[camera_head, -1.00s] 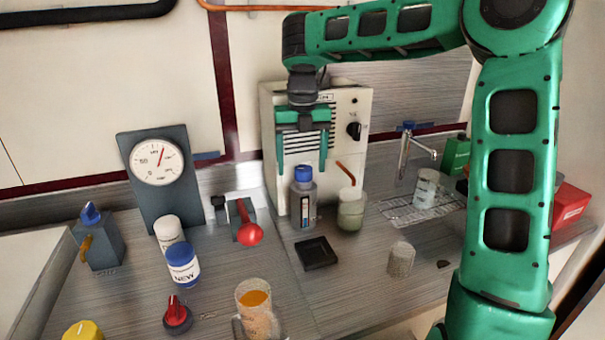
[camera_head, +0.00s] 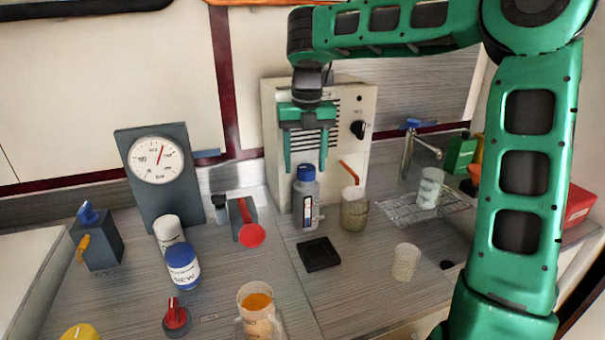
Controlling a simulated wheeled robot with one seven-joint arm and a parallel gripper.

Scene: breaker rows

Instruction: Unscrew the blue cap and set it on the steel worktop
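The blue cap (camera_head: 306,173) sits on top of a grey bottle (camera_head: 306,205) with a white and dark label, standing upright on the worktop in front of the beige machine. My green gripper (camera_head: 305,168) points down over the bottle. Its two fingers are spread apart, one to the left of the cap and one to the right, with gaps showing on both sides. Whether the fingers are level with the cap in depth is hard to tell.
A clear beaker with an orange straw (camera_head: 354,205) stands just right of the bottle. A black square tray (camera_head: 318,254) lies in front. A small beaker (camera_head: 405,262) stands right.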

